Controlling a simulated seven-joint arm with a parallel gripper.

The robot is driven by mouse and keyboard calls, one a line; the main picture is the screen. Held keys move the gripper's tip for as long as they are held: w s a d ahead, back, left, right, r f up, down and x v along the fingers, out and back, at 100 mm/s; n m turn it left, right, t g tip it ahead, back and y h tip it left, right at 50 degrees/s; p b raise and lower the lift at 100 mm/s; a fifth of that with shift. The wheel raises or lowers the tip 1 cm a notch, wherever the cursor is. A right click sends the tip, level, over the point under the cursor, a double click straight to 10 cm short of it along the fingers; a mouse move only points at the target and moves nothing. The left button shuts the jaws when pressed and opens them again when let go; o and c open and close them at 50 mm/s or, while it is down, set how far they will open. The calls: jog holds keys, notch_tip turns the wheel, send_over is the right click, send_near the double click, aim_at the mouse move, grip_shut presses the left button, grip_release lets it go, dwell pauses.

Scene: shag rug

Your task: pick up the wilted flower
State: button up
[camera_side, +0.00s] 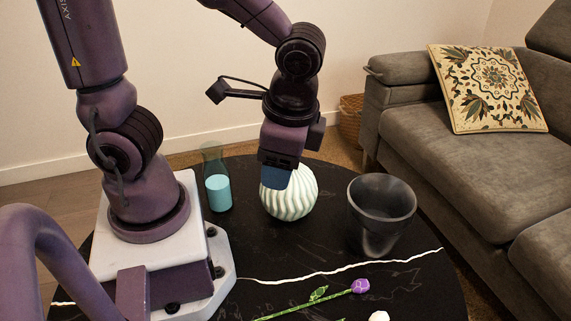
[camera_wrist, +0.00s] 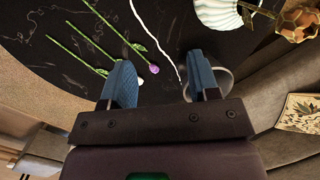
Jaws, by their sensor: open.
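A drooping golden-brown flower (camera_wrist: 297,25), which looks like the wilted one, shows at the top right of the wrist view. In the side view I cannot make out this flower; my arm covers the space above the vase. My gripper (camera_side: 277,178) points down with its blue fingers overlapping the vase there. In the wrist view the fingers (camera_wrist: 163,84) are apart, with nothing held between them.
A dark bucket (camera_side: 381,210) stands right of the vase, and a glass bottle (camera_side: 217,180) with teal liquid left of it. A purple flower (camera_side: 360,286) and a white flower (camera_side: 379,317) lie at the front of the round black table (camera_side: 300,245). A grey sofa is at right.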

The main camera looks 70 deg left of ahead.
notch_tip(320, 180, down, 9)
jog(key=w+m+t+y, duration=0.1)
jog(key=m+y, duration=1.1)
jog(key=y, duration=0.1)
jog(key=shift+w+a+r+m+t+y, duration=0.35)
jog(key=shift+w+a+t, duration=0.3)
jog(key=shift+a, duration=1.5)
jog(key=shift+w+a+r+m+t+y, duration=0.1)
jog(key=shift+w+a+r+t+y, duration=0.55)
jog(key=shift+a, duration=1.5)
jog(key=shift+w+a+m+t+y, duration=0.25)
jog(key=shift+w+a, duration=0.75)
jog(key=shift+a, duration=1.15)
jog(key=shift+c, duration=0.4)
